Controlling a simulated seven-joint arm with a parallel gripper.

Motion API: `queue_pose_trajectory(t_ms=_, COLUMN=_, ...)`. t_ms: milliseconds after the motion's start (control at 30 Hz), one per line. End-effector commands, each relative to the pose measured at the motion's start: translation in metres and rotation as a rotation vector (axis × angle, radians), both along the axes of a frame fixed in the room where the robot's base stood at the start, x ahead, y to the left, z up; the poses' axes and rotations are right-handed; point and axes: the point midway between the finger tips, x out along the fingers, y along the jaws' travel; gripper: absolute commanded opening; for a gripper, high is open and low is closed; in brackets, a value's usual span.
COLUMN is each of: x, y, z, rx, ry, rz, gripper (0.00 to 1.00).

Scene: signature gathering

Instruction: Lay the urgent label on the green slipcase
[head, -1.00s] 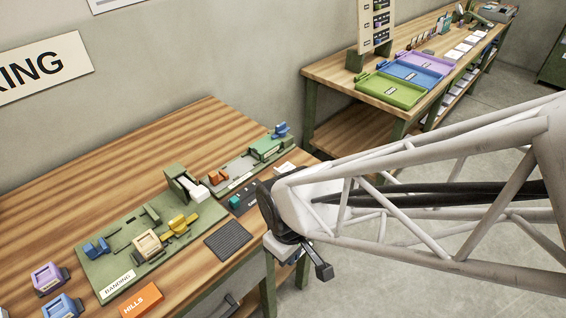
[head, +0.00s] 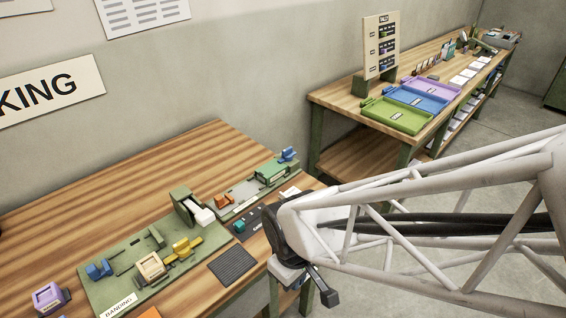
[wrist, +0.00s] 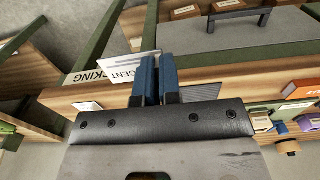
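The near bench (head: 150,155) holds a green banding board (head: 125,285), a dark ribbed pad (head: 232,265) and small coloured fixtures. Green (head: 395,116), blue (head: 416,99) and purple (head: 432,87) trays lie on the far bench. Open floor shows between the benches and my arm.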

Motion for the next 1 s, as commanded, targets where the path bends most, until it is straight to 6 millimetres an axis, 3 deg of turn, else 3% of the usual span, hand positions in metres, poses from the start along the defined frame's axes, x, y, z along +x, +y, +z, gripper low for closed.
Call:
queue_pose_trajectory(t_ms=267, x=0.041, y=0.010, z=0.012, rx=-0.001, ry=0.001, rz=-0.002, gripper=0.00)
queue_pose_trajectory(t_ms=800, x=0.170, y=0.030, z=0.039, rx=-0.001, ry=0.001, rz=-0.002, gripper=0.00)
queue_pose_trajectory(t_ms=1000, x=0.203, y=0.031, z=0.043, rx=-0.001, ry=0.001, rz=-0.001, gripper=0.00)
